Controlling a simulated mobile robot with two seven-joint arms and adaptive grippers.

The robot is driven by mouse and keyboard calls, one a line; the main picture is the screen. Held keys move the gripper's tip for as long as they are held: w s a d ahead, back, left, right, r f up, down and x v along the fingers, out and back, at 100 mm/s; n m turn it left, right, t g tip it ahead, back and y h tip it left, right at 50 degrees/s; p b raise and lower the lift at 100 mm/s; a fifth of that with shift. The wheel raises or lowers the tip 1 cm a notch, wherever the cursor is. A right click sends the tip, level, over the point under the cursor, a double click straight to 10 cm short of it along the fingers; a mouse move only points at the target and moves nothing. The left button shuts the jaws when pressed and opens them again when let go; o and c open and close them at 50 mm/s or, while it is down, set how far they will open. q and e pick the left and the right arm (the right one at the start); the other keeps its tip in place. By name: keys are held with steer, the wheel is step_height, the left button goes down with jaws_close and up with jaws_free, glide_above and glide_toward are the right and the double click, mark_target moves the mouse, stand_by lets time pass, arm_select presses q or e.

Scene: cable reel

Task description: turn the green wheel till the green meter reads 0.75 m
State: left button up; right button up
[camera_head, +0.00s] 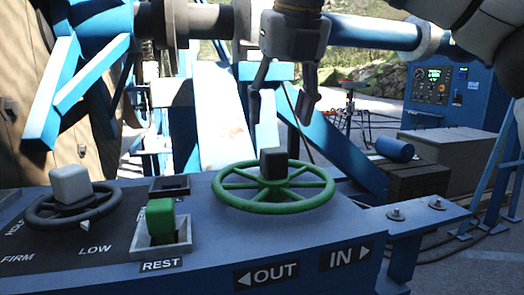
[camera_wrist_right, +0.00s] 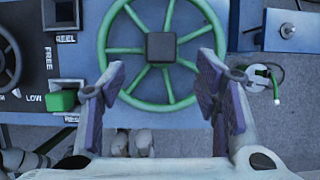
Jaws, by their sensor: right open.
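The green wheel (camera_head: 274,187) has several spokes and a dark square knob or hub (camera_head: 273,163) at its centre. It lies on the blue console, above the OUT and IN labels. In the right wrist view the wheel (camera_wrist_right: 166,50) is ahead of the fingers, with its upper edge cut off. My right gripper (camera_head: 281,105) is open and empty above the wheel, apart from it. Its fingers (camera_wrist_right: 163,88) show on either side of the hub in the wrist view. My left gripper is not in view. I cannot make out a green meter reading.
A green lever (camera_head: 160,216) stands in the REST slot, left of the wheel. A dark wheel with a light grey knob (camera_head: 71,185) is further left. A blue cabinet (camera_head: 455,95) with gauges stands behind right. A large wooden reel (camera_head: 20,120) is at left.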

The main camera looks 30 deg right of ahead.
mark_target(275, 150)
steer(key=x, duration=1)
steer(key=shift+s+f, duration=0.1)
jaws_close()
